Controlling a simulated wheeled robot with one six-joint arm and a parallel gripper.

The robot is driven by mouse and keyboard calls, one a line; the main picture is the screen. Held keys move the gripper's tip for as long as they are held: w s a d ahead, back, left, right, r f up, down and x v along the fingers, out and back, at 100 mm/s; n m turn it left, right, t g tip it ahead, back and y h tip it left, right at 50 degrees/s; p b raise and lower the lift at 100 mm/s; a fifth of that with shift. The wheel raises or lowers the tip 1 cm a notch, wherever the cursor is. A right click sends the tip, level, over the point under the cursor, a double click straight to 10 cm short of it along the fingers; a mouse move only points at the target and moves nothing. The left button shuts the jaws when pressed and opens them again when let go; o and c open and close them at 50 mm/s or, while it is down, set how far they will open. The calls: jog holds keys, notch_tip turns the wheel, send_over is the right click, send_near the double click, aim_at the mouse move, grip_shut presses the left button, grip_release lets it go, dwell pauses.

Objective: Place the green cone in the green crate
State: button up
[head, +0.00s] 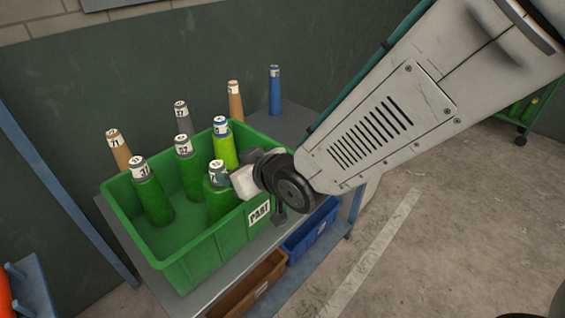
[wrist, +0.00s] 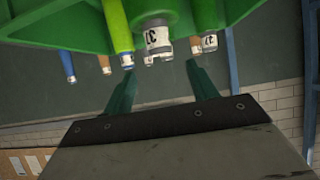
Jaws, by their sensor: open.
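The green crate (head: 193,262), labelled PART, sits on a grey table. Several green cones stand upright inside: one at the left (head: 153,202), one in the middle (head: 190,175) and one near the right wall (head: 222,203). My gripper (head: 240,182) is right beside the top of the right one, over the crate's right rim; its fingers are mostly hidden in the head view. In the wrist view, my gripper (wrist: 161,74) has its two fingers apart, with a labelled cone top (wrist: 157,42) just beyond the gap. Nothing shows held between them.
A yellow-green cone (head: 225,151) also stands in the crate. Behind the crate are two orange-brown cones (head: 119,150) (head: 235,102), a grey cone (head: 184,121) and a blue cone (head: 274,92). Blue (head: 311,231) and brown (head: 250,289) bins sit below the tabletop.

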jog(key=d+r+m+h, duration=0.2)
jog(key=d+r+h, duration=0.1)
jog(key=d, duration=0.7)
jog(key=d+r+m+h, duration=0.2)
jog(key=d+h, duration=0.1)
jog(key=d, duration=0.7)
jog(key=s+d+r+m+g+h, duration=0.1)
jog(key=s+d+r+m+g, duration=0.1)
jog(key=s+d, duration=0.6)
jog(key=s+d+r+m+g+h, duration=0.2)
jog(key=s+d+g, duration=0.3)
jog(key=s+d, duration=0.4)
jog(key=shift+s+d+r+m, duration=0.3)
jog(key=shift+s+m, duration=0.5)
